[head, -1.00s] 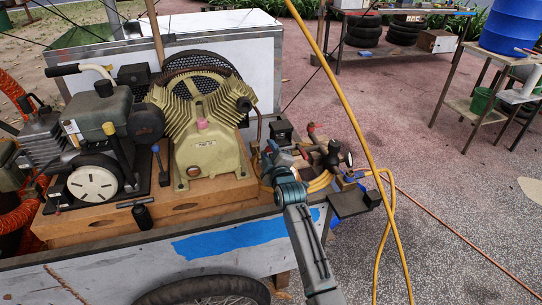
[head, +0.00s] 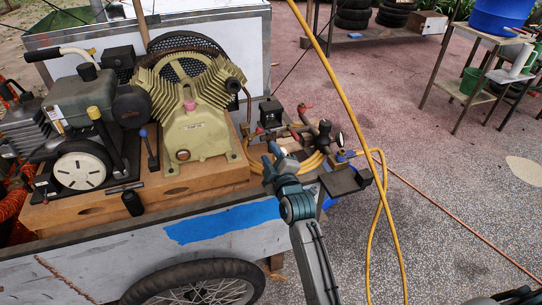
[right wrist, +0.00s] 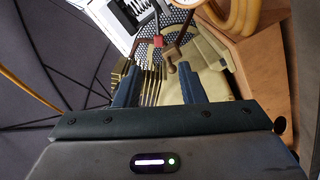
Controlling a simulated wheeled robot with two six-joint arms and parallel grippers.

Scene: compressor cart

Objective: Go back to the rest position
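My right gripper (head: 272,158) is over the right part of the compressor cart (head: 110,262), right of the yellow-green compressor pump (head: 195,135). In the right wrist view its two fingers (right wrist: 158,82) stand apart with nothing held between them. The pump's ribbed body (right wrist: 205,55) shows beyond the fingers. In the head view the gripper is near the hose coil and red-handled valve fittings (head: 305,108); I cannot tell if it touches them. My left gripper is not in view.
An engine (head: 85,115) stands left of the pump on a wooden base (head: 70,215). A yellow hose (head: 340,80) crosses upright, right of my right arm. A blue barrel (head: 500,15) stands on a metal stand at the back right. The paved floor at right is mostly clear.

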